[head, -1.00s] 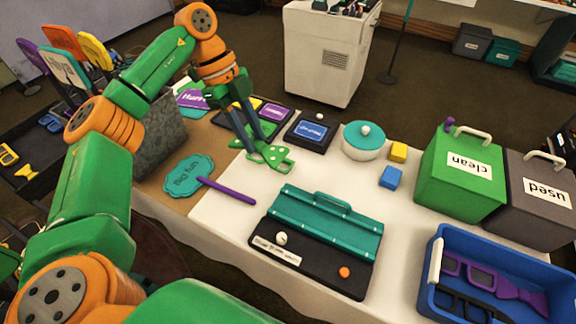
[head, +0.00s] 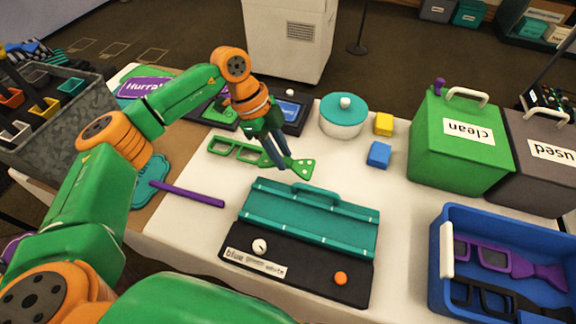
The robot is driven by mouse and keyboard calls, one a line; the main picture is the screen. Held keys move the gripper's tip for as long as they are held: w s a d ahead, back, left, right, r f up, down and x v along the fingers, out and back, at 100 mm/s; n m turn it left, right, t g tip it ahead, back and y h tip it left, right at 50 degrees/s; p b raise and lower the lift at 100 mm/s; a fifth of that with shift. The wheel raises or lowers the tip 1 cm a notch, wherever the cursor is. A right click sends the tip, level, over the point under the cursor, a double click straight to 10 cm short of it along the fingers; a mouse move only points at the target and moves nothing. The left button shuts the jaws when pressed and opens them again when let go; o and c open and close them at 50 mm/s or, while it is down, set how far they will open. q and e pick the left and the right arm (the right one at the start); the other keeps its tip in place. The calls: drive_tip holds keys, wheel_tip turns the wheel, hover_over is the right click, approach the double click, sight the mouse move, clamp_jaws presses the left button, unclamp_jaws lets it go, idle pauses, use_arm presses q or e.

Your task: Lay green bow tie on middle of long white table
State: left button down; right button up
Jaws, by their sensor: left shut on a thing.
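The green bow tie (head: 302,168) has pale dots and shows at the tips of my left gripper (head: 282,163). The gripper is shut on it, and the fingers hide its near-left part. It is low over the long white table (head: 205,222), behind the teal-lidded case; I cannot tell whether it touches the cloth. Green glasses (head: 236,150) show just left of the gripper, and the fingers hide where they end. My right gripper is out of view.
The teal-and-black case (head: 300,240) holds a white and an orange ball. Green (head: 460,140) and grey (head: 545,160) boxes and a blue crate (head: 447,300) fill the right.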

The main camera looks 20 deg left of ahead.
sight(290, 178)
use_arm(q)
drive_tip(key=x, duration=0.5)
drive_tip(key=shift+w+f, duration=0.2)
drive_tip(key=shift+f, duration=0.35)
drive_tip(key=c, duration=0.6)
unclamp_jaws()
drive_tip(key=v, duration=1.2)
drive_tip(key=shift+w+a, duration=0.1)
